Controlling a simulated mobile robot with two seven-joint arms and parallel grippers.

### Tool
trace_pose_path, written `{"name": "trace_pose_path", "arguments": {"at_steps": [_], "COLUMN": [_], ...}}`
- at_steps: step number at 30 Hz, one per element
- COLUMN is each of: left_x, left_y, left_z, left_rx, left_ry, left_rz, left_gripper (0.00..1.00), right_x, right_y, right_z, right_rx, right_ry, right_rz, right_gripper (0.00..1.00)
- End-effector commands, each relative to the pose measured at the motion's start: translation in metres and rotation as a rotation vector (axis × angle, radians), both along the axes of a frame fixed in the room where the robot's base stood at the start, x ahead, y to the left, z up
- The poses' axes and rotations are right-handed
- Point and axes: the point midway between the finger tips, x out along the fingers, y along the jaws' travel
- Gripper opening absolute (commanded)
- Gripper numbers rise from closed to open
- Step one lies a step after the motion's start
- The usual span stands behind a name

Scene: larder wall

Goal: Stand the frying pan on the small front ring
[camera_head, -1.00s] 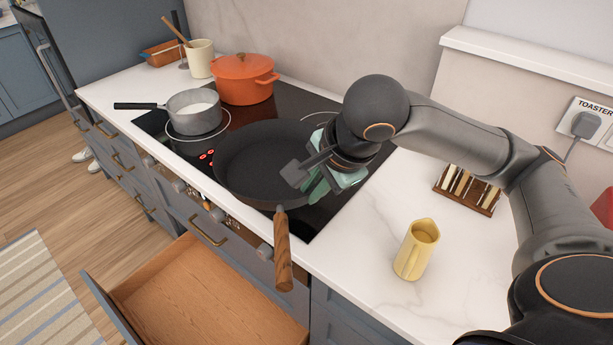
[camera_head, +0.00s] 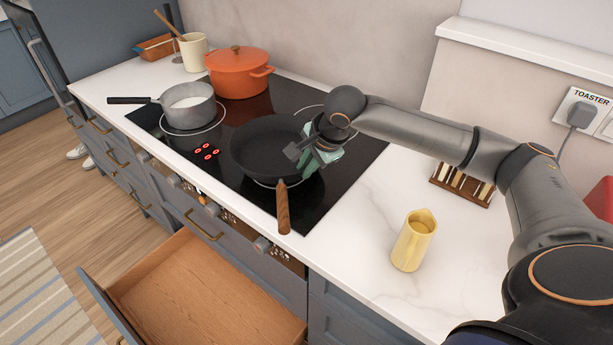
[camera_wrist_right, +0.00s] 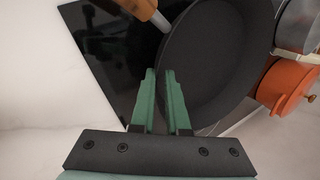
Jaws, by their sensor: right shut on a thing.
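The black frying pan (camera_head: 268,145) is level over the right part of the black hob, its wooden handle (camera_head: 283,208) pointing to the front edge. A pale arc of the front ring (camera_head: 262,184) shows just under its near side; the pan hides the rest. I cannot tell whether its base touches the glass. My right gripper (camera_head: 307,160) is at the pan's right side. My left gripper is not in view.
A grey saucepan (camera_head: 188,107) stands on the left ring and an orange casserole (camera_head: 238,75) behind it. Red lights (camera_head: 206,152) glow on the hob. A yellow jug (camera_head: 413,240) and a toast rack (camera_head: 462,185) stand right. A drawer (camera_head: 200,290) is open below.

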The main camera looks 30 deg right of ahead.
Motion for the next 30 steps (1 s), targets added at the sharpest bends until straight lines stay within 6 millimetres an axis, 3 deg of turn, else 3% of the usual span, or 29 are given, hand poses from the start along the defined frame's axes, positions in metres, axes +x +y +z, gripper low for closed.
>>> {"name": "trace_pose_path", "arguments": {"at_steps": [6,18,19,24,27,30], "left_x": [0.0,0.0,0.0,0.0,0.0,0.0], "left_y": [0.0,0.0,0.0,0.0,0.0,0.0], "left_z": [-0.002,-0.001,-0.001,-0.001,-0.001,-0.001], "left_rx": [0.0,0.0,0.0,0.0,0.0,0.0], "left_ry": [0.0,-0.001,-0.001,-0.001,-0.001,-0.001], "left_rz": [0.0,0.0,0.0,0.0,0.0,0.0], "left_gripper": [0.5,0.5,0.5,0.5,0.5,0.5], "right_x": [0.002,0.002,0.0,0.0,0.0,0.0], "right_y": [-0.001,0.0,-0.001,-0.001,-0.001,-0.001], "right_z": [-0.026,-0.03,-0.034,-0.033,-0.033,-0.033], "right_rx": [-0.001,0.001,-0.001,-0.001,-0.002,-0.001], "right_ry": [-0.005,-0.008,0.002,0.002,0.002,0.002], "right_rz": [-0.001,0.0,-0.001,0.0,-0.001,-0.002], "right_gripper": [0.0,0.0,0.14,0.33,0.43,0.43]}}
